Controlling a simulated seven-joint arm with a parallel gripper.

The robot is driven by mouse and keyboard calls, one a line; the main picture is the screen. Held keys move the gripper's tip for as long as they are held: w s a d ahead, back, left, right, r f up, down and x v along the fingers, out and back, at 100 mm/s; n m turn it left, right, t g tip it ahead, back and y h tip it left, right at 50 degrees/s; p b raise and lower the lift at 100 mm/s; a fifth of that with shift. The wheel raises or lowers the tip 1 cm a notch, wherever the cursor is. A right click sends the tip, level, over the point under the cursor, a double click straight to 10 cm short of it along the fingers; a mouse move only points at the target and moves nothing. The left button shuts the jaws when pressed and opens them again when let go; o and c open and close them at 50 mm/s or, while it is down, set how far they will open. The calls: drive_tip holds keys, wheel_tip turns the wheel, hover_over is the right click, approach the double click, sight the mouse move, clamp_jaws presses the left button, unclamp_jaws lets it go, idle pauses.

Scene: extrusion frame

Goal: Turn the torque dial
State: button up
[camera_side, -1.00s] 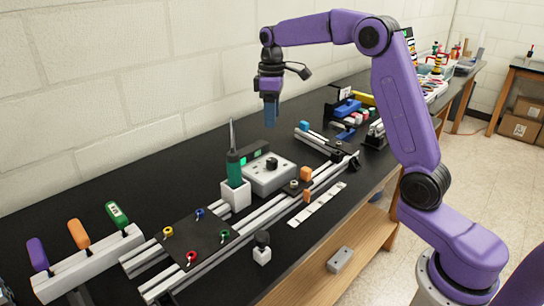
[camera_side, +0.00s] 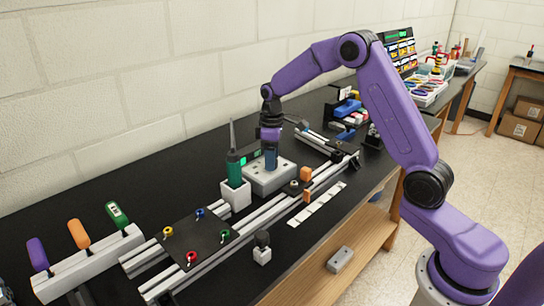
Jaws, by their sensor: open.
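A light grey box (camera_side: 262,184) stands on the black bench, just right of the green powered screwdriver (camera_side: 234,168) in its white holder (camera_side: 236,194). My gripper (camera_side: 271,165) points straight down over the box top, with its blue fingers at the place of the small black dial. The fingers hide the dial, so I cannot tell whether they touch it or stand around it. The gripper is open.
Aluminium rails (camera_side: 265,218) and a dark plate (camera_side: 200,238) with coloured rings lie in front. An orange block (camera_side: 305,174) stands to the right. A rack (camera_side: 88,264) with coloured handles is at the left front.

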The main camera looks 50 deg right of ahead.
drive_tip(key=c, duration=1.1)
drive_tip(key=shift+o, duration=0.3)
drive_tip(key=shift+m, duration=3.4)
drive_tip(key=shift+r, duration=0.1)
drive_tip(key=o, duration=1)
drive_tip(key=shift+o, duration=0.2)
